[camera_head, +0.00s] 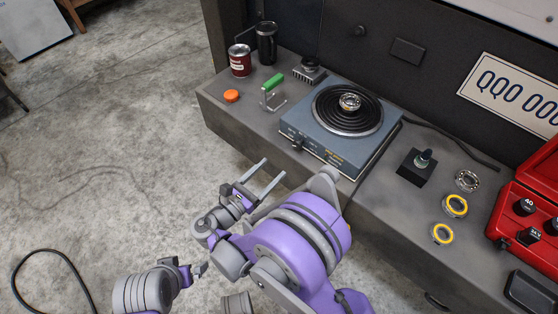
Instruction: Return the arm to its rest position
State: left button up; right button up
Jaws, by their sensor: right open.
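My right gripper (274,167) is open and empty, with its two grey fingers apart. It hangs in front of the workbench (228,113), over the concrete floor in the picture, clear of the items on the bench. Behind it the purple and grey links of my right arm are folded at the bottom centre. My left gripper (203,269) shows small at the lower left, at the end of my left arm. Its fingers are too small and turned away to tell whether they are apart.

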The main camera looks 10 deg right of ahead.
jog(key=shift+s+a, duration=0.25)
jog(key=shift+a, duration=0.05)
jog(key=shift+d, duration=0.1)
jog(key=s+d+m+g+y, duration=0.2)
jog(key=d+m, duration=0.1)
jog(key=d, duration=0.1)
jog(key=s+d+m+g+y, duration=0.2)
jog(key=s+d+m, duration=0.1)
jog(key=d+m, duration=0.1)
jog(key=s+d+m+g+y, duration=0.2)
jog(key=d+m, duration=0.2)
jog(key=d, duration=0.2)
jog(key=shift+s+d+f, duration=0.1)
jog(key=shift+s+f, duration=0.2)
jog(key=shift+f, duration=0.1)
jog(key=s+a+m+y, duration=0.2)
jog(key=s+m+y, duration=0.6)
jog(key=s+m, duration=0.65)
pick_arm(q)
notch_tip(320, 180, up, 25)
jog(key=w+t+p, duration=0.1)
jog(key=p, duration=2)
jog(key=shift+w+f, duration=0.15)
jog(key=shift+w, duration=0.05)
pick_arm(e)
notch_tip(320, 180, up, 25)
jog(key=w, duration=0.2)
jog(key=shift+w+f, duration=0.15)
jog(key=shift+w, duration=0.1)
